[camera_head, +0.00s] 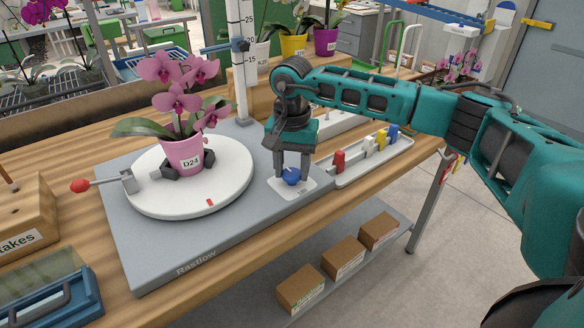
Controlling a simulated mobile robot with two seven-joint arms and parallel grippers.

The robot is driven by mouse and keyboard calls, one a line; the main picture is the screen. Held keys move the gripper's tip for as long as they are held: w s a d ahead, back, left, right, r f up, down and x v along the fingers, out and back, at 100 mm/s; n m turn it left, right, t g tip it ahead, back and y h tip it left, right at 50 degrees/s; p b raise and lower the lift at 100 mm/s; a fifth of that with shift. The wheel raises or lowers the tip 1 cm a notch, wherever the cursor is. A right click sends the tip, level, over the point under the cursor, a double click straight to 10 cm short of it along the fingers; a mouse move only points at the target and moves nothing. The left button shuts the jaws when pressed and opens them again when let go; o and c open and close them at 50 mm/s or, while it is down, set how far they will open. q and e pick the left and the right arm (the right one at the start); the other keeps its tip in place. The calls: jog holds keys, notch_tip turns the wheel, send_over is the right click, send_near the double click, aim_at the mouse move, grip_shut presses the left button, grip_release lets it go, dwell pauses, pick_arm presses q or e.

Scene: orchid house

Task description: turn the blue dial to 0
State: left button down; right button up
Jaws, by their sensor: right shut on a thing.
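The blue dial (291,178) sits on a white plate (306,188) at the right front of the grey base marked Rastlow (150,270). My right gripper (292,172) points straight down over the dial, its two fingers shut on it from either side. The fingers and wrist cover part of the dial. The marks on the plate are too small to read, so the dial's setting cannot be told. My left gripper is not in view.
A white turntable (150,200) left of the dial bears a pink pot (183,154) marked D24 with an orchid. A red-knobbed lever (80,185) sticks out left. A tray (385,160) with coloured pieces lies right of the dial. A height post (240,70) stands behind.

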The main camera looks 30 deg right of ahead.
aim_at(292, 173)
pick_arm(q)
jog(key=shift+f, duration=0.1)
pick_arm(e)
jog(key=shift+n, duration=0.5)
jog(key=o, duration=1)
jog(key=shift+o, duration=0.2)
pick_arm(q)
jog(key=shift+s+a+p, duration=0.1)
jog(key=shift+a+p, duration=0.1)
jog(key=shift+p, duration=0.25)
pick_arm(e)
notch_tip(292, 173, up, 13)
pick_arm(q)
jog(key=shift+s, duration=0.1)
pick_arm(e)
jog(key=shift+s+f, duration=0.1)
